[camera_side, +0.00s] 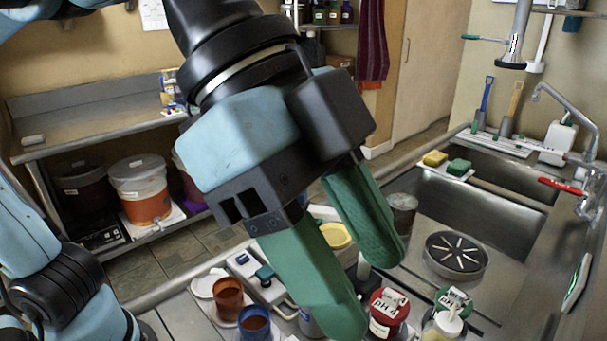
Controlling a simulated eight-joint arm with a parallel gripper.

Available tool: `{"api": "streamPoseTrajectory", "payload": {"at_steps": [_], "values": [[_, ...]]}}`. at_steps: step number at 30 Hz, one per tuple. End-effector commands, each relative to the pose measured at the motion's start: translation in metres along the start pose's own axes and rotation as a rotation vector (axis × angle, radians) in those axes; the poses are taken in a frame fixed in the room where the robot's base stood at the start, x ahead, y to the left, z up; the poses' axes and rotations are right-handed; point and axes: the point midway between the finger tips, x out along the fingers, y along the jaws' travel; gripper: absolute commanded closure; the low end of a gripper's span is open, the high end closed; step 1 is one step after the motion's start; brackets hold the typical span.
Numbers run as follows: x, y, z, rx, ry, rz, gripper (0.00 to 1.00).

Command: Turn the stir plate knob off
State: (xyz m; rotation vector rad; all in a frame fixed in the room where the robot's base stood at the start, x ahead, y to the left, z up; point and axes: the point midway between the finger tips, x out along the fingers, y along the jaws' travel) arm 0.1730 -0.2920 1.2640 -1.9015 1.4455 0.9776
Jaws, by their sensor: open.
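My gripper (364,290) hangs in the middle foreground with its two green fingers apart, pointing down over the counter. Nothing shows between the fingers. No stir plate knob can be made out for certain. A white flat item (243,262) with blue and teal parts lies on the counter left of the fingers; I cannot tell if it is the stir plate. A dark box (103,239) sits on the lower shelf at the far left; its front is too small to read. The left finger hides part of the counter.
A red-capped pH bottle (387,306) and a green-capped bottle (453,301) stand close on the right. An orange bucket (146,204) is on the shelf.

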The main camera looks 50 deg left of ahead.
Motion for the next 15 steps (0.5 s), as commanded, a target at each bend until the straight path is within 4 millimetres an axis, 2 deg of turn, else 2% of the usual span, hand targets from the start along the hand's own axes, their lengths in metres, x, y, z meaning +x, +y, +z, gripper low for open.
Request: {"api": "streamPoseTrajectory", "payload": {"at_steps": [3, 11, 15], "values": [[-0.018, -0.006, -0.012, -0.008, -0.007, -0.009, 0.45], [-0.032, -0.082, 0.008, -0.113, -0.128, -0.107, 0.45], [-0.048, -0.131, 0.03, -0.193, -0.213, -0.16, 0.45]]}}
